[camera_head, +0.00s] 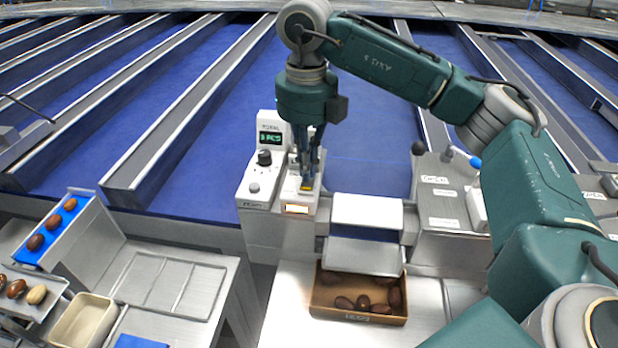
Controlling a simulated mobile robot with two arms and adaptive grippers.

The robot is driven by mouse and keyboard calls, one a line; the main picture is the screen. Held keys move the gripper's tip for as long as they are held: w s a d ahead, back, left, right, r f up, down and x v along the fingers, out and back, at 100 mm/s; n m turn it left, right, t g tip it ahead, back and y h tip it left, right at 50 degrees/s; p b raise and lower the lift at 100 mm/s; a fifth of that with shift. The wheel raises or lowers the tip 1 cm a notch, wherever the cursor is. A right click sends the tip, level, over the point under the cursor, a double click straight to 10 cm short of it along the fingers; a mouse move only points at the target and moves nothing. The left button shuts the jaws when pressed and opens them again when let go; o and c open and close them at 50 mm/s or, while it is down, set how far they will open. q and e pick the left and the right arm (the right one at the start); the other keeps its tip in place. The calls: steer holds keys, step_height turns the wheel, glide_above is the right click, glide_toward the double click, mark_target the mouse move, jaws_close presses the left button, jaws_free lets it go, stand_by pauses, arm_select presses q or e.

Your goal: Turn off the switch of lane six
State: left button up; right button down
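A white control unit (256,187) stands in the middle, with a small lit green display (270,138), a black knob (264,157) and a grey round button (254,187). An orange-lit rocker switch (296,209) sits on the front of its right part. I cannot read a lane number on it. My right gripper (307,184) points down over the right part of the unit, with its fingertips just behind the lit switch. Its fingers look close together; whether they touch the unit is unclear. My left gripper is not in view.
A cardboard box (322,305) with several dates stands below the white chute (367,212). A grey box (437,205) with levers is right of it. At left are a blue date tray (30,256), a beige bin (84,322) and a metal table (210,262). Blue lanes lie behind.

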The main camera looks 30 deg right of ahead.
mark_target(307, 184)
steer(key=shift+f+b, duration=0.9)
steer(key=shift+f, duration=0.3)
stand_by(0.6)
steer(key=shift+r, duration=0.2)
steer(key=shift+w+r+p, duration=0.1)
steer(key=shift+r+p, duration=0.7)
steer(key=shift+r, duration=0.05)
steer(key=shift+r+p, duration=1.65)
steer(key=shift+r, duration=0.9)
steer(key=shift+f, duration=0.1)
